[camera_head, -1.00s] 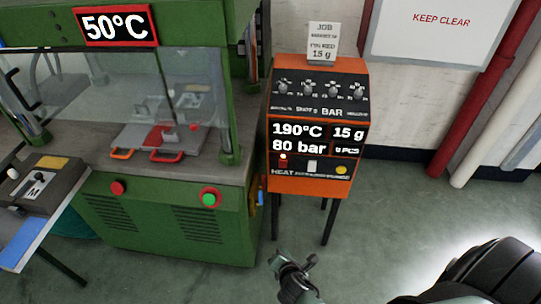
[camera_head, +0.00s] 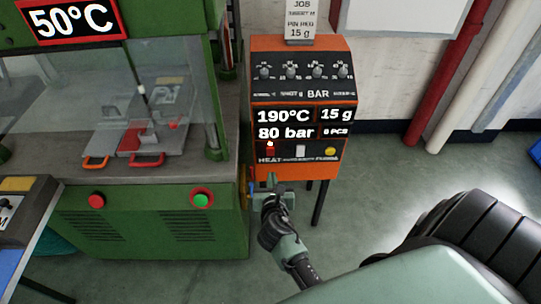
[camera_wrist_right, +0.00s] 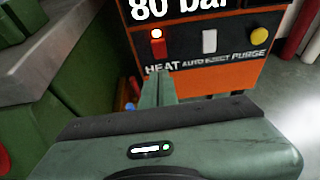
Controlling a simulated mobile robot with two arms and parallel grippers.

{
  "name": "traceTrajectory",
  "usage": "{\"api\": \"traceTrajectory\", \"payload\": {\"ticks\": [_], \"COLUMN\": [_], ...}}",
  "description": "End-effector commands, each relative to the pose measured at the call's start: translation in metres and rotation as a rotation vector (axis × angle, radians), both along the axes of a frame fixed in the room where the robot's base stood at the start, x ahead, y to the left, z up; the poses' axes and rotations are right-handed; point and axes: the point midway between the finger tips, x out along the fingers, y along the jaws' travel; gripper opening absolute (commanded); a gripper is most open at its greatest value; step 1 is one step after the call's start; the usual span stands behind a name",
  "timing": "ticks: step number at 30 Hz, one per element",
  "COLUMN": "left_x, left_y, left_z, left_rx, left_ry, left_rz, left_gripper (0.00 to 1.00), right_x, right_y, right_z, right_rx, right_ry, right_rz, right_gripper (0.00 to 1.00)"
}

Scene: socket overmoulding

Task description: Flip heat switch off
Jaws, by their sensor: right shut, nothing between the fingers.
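The heat switch (camera_head: 270,150) is a small red switch with a lit tip, above the HEAT label at the lower left of the orange control box (camera_head: 330,180). It also shows in the right wrist view as a red switch (camera_wrist_right: 157,50) with a pale glowing top. My right gripper (camera_head: 272,180) is shut and empty, just below the HEAT label. In the right wrist view its fingers (camera_wrist_right: 157,88) point up toward the switch, with a visible gap between. My left gripper is not in view.
A white auto eject switch (camera_head: 300,151) and a yellow purge button (camera_head: 330,152) sit right of the heat switch. The green press (camera_head: 150,225) stands close on the left, with a green button (camera_head: 201,199) and a red button (camera_head: 97,201). Floor to the right is open.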

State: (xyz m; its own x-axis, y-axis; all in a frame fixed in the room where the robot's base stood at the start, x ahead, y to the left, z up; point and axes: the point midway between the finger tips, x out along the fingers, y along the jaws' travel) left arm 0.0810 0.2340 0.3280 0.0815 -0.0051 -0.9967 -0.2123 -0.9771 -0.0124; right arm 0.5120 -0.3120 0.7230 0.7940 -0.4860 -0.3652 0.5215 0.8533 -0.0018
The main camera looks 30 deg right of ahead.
Motion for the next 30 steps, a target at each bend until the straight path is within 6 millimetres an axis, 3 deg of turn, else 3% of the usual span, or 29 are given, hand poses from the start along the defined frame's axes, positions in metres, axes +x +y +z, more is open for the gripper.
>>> {"api": "traceTrajectory", "payload": {"ticks": [12,15,21,30], "left_x": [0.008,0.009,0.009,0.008], "left_y": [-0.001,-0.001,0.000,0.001], "left_z": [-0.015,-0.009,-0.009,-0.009], "left_rx": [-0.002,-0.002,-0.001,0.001], "left_ry": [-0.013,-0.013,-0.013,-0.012], "left_rz": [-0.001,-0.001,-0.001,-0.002], "left_gripper": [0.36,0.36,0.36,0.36], "right_x": [0.070,0.083,0.097,0.099], "right_y": [-0.043,-0.051,-0.060,-0.062], "right_z": [-0.033,-0.025,-0.023,-0.023], "right_rx": [0.002,0.002,0.003,0.002], "right_ry": [-0.001,-0.002,0.000,0.000], "right_rz": [-0.002,-0.003,-0.002,-0.002], "right_gripper": [0.00,0.00,0.00,0.00]}}
